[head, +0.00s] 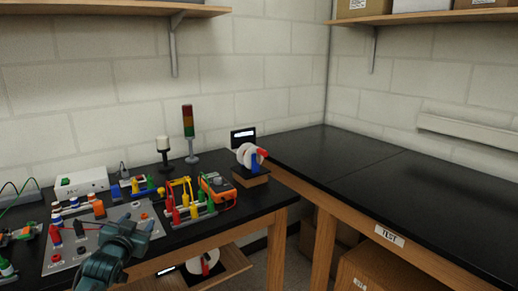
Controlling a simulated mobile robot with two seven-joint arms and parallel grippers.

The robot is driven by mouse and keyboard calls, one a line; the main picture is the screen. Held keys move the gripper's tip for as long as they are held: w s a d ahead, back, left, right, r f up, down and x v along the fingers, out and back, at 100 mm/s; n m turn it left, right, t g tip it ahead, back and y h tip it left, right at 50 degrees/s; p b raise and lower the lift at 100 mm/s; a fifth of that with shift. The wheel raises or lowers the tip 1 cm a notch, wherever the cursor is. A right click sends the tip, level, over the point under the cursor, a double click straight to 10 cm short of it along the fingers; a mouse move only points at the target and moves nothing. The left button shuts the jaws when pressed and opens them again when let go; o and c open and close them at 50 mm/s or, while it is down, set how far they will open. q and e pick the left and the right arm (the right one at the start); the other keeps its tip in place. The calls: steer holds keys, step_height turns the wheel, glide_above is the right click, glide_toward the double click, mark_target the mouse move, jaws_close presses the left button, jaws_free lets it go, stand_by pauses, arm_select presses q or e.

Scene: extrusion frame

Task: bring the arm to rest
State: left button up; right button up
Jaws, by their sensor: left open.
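My left gripper (137,226) shows in the lower left of the head view, at the end of my teal arm. It is open, over the right part of a grey panel (66,265) on the black bench. I see nothing held between its fingers. My right gripper is not in view.
A rack of coloured leads (187,207) and an orange meter (218,190) stand right of the gripper. A signal tower (189,133) and a spool stand (250,172) are farther back. The right bench (400,190) is bare. Shelves (110,10) hang above.

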arm_select(q)
steer(key=s+d+f+m+g+h, duration=0.1)
steer(key=s+d+f+g+h, duration=0.1)
steer(key=s+d+f, duration=0.55)
steer(key=s+d+f+g+h, duration=0.1)
steer(key=s+d+f, duration=0.3)
steer(key=s+f, duration=0.6)
steer(key=s+d+f+g, duration=0.1)
steer(key=s+d, duration=0.2)
steer(key=s, duration=0.6)
steer(key=s+d+f+n+g+h, duration=0.1)
steer(key=s+d, duration=0.3)
steer(key=s, duration=0.6)
steer(key=shift+s+f+g+h, duration=0.3)
steer(key=shift+f+g, duration=0.1)
steer(key=shift+f, duration=0.3)
